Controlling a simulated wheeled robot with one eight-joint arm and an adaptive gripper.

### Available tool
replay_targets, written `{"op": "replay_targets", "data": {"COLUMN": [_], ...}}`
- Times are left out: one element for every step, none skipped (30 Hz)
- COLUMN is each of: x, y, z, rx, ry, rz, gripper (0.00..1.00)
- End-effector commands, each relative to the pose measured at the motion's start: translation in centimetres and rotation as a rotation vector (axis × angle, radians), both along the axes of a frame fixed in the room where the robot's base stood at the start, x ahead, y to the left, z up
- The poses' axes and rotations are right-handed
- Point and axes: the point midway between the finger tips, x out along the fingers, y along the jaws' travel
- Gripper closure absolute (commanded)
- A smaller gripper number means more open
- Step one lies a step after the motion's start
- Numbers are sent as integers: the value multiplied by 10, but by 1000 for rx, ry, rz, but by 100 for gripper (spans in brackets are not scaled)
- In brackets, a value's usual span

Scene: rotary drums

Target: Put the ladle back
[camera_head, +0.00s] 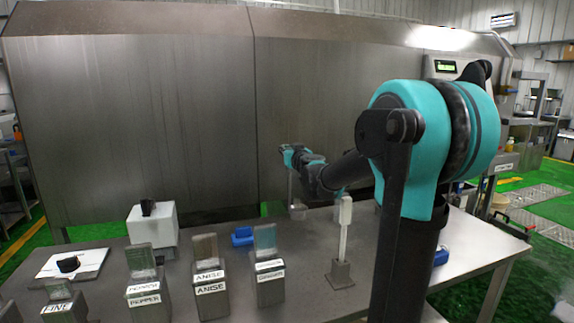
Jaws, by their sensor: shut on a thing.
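My gripper (293,156) is at the far end of my outstretched arm, above the back part of the steel table. It is small in the view, and the fingers are hard to make out. It is shut on the ladle (298,211), which hangs below it with its thin handle roughly upright and its grey cup at the bottom. The cup is close to the tabletop; I cannot tell whether it touches anything.
Several labelled steel containers with raised lids, including anise (211,295) and pepper (148,297), line the front left. Behind them are a white box (152,229), a white plate (85,264) with a black piece, and a blue object (242,237). A large steel panel (130,120) closes the back.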

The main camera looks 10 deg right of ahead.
Motion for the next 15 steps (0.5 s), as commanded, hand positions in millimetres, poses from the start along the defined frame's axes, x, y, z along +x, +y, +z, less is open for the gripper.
{"op": "replay_targets", "data": {"x": [1, 0, 0, 0, 0, 0, 0, 1, 1, 1, 1, 1, 1, 0, 0], "y": [0, 0, 0, 0, 0, 0, 0, 0, 0, 0, 0, 0, 0, 0, 0], "z": [-7, -9, -12, -13, -15, -18, -21, -25, -31, -35, -39, -44, -47, -49, -51], "rx": [0, 0, 0, 0, 0, 0, 0, 0, 0, 0, 0, 0, 0, 0, 0], "ry": [0, 0, 0, 0, 0, 0, 0, 0, 0, 0, 0, 0, 0, 0, 0], "rz": [0, 0, 0, 0, 0, 0, 0, 0, 0, 0, 0, 0, 0, 0, 0], "gripper": [100, 100, 100, 100, 100, 100, 100, 100, 100, 100, 100, 100, 100, 100, 100]}}
